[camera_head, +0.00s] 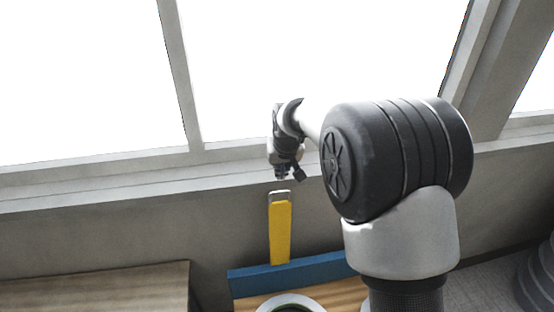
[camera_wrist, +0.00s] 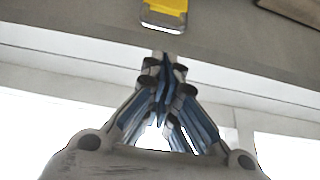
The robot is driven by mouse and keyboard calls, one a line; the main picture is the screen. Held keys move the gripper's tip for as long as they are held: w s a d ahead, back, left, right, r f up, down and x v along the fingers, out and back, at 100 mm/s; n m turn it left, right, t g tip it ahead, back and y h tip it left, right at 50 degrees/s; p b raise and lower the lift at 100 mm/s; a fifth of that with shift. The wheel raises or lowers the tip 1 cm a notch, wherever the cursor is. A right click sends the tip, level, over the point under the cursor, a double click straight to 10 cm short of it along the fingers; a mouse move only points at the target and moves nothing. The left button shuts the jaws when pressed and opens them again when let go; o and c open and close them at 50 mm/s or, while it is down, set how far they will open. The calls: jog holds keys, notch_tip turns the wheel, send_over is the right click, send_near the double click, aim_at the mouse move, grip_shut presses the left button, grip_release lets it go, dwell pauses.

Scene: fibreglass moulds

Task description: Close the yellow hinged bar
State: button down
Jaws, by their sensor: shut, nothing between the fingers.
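The yellow hinged bar (camera_head: 280,232) stands upright in the head view, its lower end at a blue beam (camera_head: 300,274) and a metal piece at its upper end. The wrist view shows the metal-tipped end of the yellow bar (camera_wrist: 165,12) at the top edge; the rest of it is out of that frame. My gripper (camera_head: 285,174) is just above the bar's upper end in the head view. In the wrist view my gripper (camera_wrist: 162,62) has its fingers together and empty, with a small gap in the picture between the fingertips and the bar's end. The hinge itself is not clearly seen.
A wooden surface (camera_head: 100,285) lies at the lower left. Another wooden top with a white-rimmed round thing (camera_head: 290,302) is below the blue beam. A grey wall and bright windows (camera_head: 90,80) stand behind. A dark rounded object (camera_head: 538,275) is at the lower right.

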jog(key=p+x, duration=0.1)
jog(key=x, duration=0.9)
jog(key=shift+w, duration=0.2)
jog(key=shift+a, duration=0.15)
